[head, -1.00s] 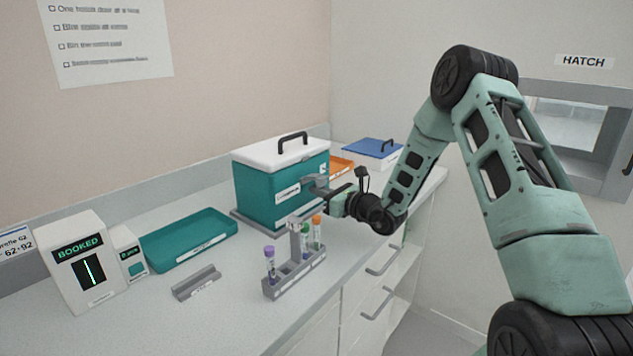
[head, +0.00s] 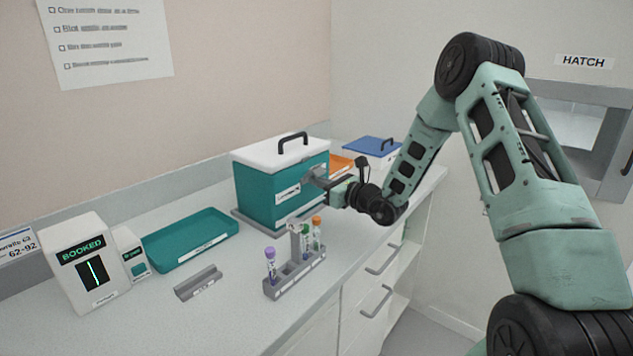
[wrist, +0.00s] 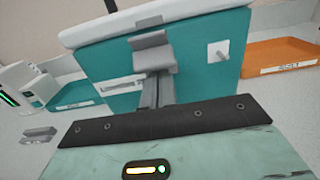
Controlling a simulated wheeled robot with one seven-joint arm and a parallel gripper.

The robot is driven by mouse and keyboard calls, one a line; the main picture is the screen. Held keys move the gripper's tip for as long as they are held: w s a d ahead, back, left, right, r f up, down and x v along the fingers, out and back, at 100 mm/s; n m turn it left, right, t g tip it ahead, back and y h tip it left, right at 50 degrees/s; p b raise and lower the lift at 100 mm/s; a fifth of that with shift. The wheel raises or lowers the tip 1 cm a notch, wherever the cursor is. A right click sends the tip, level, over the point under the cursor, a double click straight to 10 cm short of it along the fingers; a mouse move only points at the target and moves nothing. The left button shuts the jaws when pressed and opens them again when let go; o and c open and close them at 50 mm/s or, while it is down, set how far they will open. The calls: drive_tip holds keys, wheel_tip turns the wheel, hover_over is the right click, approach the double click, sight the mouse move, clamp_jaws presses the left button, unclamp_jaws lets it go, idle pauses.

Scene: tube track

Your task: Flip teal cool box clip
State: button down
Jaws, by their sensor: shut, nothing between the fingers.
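The teal cool box (head: 262,196) with a white lid (head: 275,152) and black handle stands on a grey base on the counter. Its lid is on. In the wrist view the cool box (wrist: 205,85) fills the upper middle. A grey clip (wrist: 150,42) shows on its front wall, just under the lid edge. My gripper (head: 318,180) is shut and empty, at the front of the box by the clip. In the wrist view my gripper (wrist: 155,80) overlaps the clip's lower part; I cannot tell whether they touch.
A rack with tubes (head: 295,275) stands in front of the box, below my arm. A teal tray (head: 190,240), a grey holder (head: 198,283) and a white booking device (head: 85,265) are left. A blue-lidded box (head: 372,148) and orange tray (head: 341,163) are behind right.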

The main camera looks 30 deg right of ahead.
drive_tip(key=shift+r, duration=0.2)
drive_tip(key=shift+r+p, duration=0.4)
drive_tip(key=shift+r, duration=0.1)
drive_tip(key=shift+s+f, duration=0.1)
drive_tip(key=v, duration=0.9)
idle(0.5)
